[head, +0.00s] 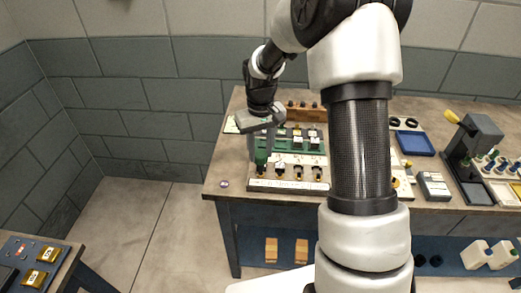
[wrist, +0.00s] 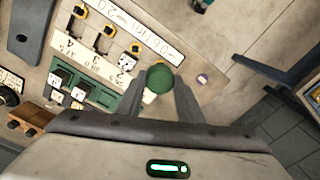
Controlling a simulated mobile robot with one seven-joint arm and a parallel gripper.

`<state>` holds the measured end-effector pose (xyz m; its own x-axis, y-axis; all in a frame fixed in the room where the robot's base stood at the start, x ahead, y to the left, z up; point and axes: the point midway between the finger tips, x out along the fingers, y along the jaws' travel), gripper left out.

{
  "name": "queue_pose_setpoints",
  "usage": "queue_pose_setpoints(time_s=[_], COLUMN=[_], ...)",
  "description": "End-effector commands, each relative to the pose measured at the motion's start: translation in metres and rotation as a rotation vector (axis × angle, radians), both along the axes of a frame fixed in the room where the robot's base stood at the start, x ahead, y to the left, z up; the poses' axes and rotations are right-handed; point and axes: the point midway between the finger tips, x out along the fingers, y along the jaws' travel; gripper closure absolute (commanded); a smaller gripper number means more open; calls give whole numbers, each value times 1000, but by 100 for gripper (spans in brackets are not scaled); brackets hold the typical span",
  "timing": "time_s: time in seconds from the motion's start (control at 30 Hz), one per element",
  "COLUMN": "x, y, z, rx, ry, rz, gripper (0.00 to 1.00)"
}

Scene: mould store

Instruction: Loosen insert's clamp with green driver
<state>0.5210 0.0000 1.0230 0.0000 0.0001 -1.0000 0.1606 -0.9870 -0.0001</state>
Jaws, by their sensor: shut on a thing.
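The green driver (head: 261,158) stands upright at the left end of the front row of a pale board (head: 290,186). My gripper (head: 261,151) points down and is shut on it. In the wrist view the driver's round green top (wrist: 160,78) sits between my two fingers (wrist: 159,88); its lower part is hidden. Behind the front row is a green fixture (head: 303,145) with small pale blocks in it. It also shows in the wrist view (wrist: 105,97), left of my fingers. I cannot tell which block is the insert or see its clamp clearly.
Several black-and-yellow pieces (head: 298,174) line the front row right of the driver. A wooden rack (head: 300,113) stands behind the fixture. A blue tray (head: 415,144) and a grey press (head: 472,150) are farther right. The bench's left front corner is mostly bare.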

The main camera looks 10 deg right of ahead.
Motion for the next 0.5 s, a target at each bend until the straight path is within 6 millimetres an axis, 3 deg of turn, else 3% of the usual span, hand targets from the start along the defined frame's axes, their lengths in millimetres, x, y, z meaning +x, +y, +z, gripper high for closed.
queue_pose_setpoints(time_s=[0.5], x=[0], y=[0], z=[-5], rx=[0], ry=[0], rz=[0], gripper=[90])
